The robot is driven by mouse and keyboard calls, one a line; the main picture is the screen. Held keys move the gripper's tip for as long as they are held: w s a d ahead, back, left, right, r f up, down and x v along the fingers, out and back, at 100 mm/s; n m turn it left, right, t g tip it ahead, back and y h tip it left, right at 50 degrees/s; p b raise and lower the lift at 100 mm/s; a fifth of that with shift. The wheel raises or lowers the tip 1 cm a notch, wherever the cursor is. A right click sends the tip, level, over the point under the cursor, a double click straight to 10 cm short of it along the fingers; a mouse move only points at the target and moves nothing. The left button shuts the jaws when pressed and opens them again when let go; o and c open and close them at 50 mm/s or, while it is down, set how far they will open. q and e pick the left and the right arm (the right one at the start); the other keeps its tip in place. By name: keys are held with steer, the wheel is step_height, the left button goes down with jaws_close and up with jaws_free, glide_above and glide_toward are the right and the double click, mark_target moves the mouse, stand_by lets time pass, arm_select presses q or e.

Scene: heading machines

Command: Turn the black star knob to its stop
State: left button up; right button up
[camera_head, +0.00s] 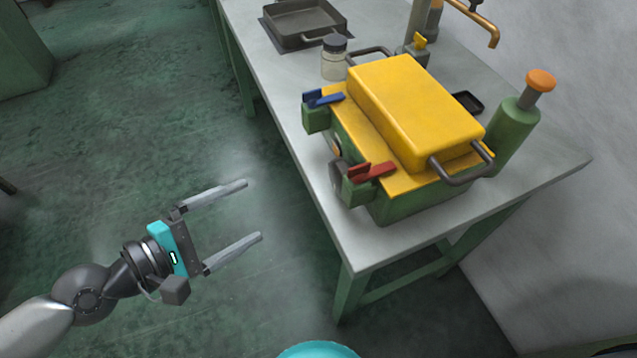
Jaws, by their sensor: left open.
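The machine (410,208) is a green box with a yellow cover (415,105), standing on the grey table. A dark round part (336,172) shows edge-on on its left-facing side, partly hidden by the green block under the red lever; it may be the black star knob, but its star shape cannot be made out. My left gripper (253,211) is open and empty, its two fingers pointing right toward that side. It appears over the floor left of the table, clear of the machine. My right gripper is not in view.
A blue lever (322,98) and a red lever (372,172) stick out near the machine's left-facing side. A jar (334,64), a grey tray (304,22) and a green cylinder with an orange cap (513,125) stand around it. Floor left of the table (365,253) is free.

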arm_select(q)
step_height(320, 180, up, 3)
steer(key=s+d+g+h, duration=0.1)
steer(key=s+d, duration=0.1)
steer(key=p, duration=0.1)
glide_toward(336, 182)
steer(key=shift+n, duration=0.4)
steer(key=x, duration=0.9)
steer(key=shift+d, duration=0.1)
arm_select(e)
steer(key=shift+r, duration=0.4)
arm_select(q)
steer(key=shift+c, duration=0.2)
steer(key=c, duration=1)
steer(key=shift+c, duration=0.2)
